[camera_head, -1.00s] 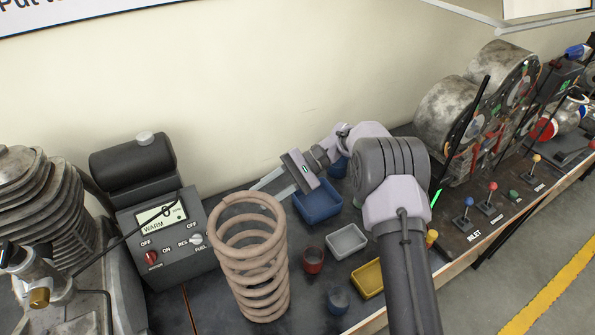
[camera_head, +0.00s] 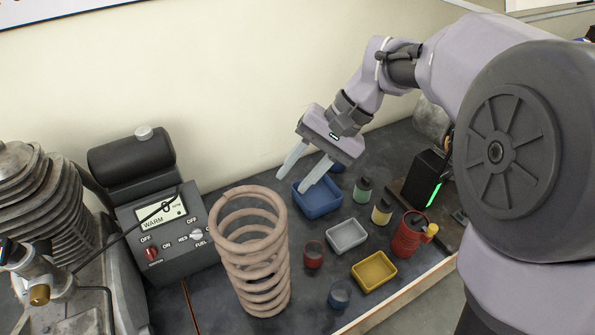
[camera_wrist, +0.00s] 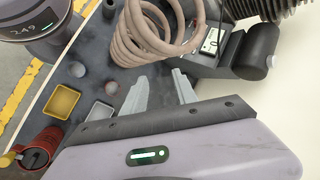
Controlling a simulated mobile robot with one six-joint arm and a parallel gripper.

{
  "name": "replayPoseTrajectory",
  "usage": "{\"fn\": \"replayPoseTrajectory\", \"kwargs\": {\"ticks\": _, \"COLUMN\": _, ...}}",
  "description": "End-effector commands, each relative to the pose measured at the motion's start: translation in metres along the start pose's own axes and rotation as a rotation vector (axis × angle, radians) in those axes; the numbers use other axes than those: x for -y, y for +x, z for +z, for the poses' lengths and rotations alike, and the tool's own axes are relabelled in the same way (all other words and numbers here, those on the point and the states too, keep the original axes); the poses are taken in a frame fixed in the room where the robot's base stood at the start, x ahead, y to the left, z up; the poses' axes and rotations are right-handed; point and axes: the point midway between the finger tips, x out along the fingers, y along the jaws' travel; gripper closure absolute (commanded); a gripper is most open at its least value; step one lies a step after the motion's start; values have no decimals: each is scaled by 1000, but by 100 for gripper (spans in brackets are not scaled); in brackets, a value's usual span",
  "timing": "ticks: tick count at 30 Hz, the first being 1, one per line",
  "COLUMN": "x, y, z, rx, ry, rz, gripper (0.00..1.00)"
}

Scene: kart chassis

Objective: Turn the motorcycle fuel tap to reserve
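The fuel tap is a small white knob (camera_head: 196,236) on the right of the grey control box's (camera_head: 168,262) front, with OFF above it, RES to its left and FUEL below. Its exact pointing direction is too small to tell. My gripper (camera_head: 294,181) is open and empty, up and to the right of the box, above the blue tray, with its fingers pointing down-left. In the wrist view my gripper (camera_wrist: 160,82) shows two parted fingers with nothing between them. The box (camera_wrist: 213,40) lies beyond them there, partly behind the coil; the knob is not clear.
A tall pinkish coil spring (camera_head: 252,285) stands just right of the box, between it and several trays and pots. A red switch knob (camera_head: 152,254) sits left of the tap. A black cable crosses the display. A finned engine (camera_head: 45,200) stands at left.

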Motion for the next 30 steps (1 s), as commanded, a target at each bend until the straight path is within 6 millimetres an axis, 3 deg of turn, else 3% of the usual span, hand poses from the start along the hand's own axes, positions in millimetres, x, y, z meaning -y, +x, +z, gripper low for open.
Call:
{"fn": "replayPoseTrajectory", "kwargs": {"ticks": 2, "x": 0, "y": 0, "z": 0, "rx": 1, "ry": 0, "rz": 0, "gripper": 66}}
{"fn": "replayPoseTrajectory", "kwargs": {"ticks": 8, "x": 1, "y": 0, "z": 0, "rx": 2, "ry": -1, "rz": 0, "gripper": 100}}
{"fn": "replayPoseTrajectory", "kwargs": {"ticks": 10, "x": 12, "y": 4, "z": -4, "rx": 14, "ry": -38, "rz": 33, "gripper": 100}}
{"fn": "replayPoseTrajectory", "kwargs": {"ticks": 14, "x": 81, "y": 48, "z": -22, "rx": 53, "ry": -273, "rz": 232, "gripper": 100}}
{"fn": "replayPoseTrajectory", "kwargs": {"ticks": 18, "x": 155, "y": 119, "z": -24, "rx": 45, "ry": -546, "rz": 415, "gripper": 100}}
{"fn": "replayPoseTrajectory", "kwargs": {"ticks": 21, "x": 183, "y": 153, "z": -18, "rx": 28, "ry": -655, "rz": 473, "gripper": 100}}
{"fn": "replayPoseTrajectory", "kwargs": {"ticks": 24, "x": 185, "y": 170, "z": -18, "rx": 20, "ry": -685, "rz": 489, "gripper": 100}}
{"fn": "replayPoseTrajectory", "kwargs": {"ticks": 30, "x": 165, "y": 206, "z": -24, "rx": 23, "ry": -682, "rz": 488, "gripper": 100}}
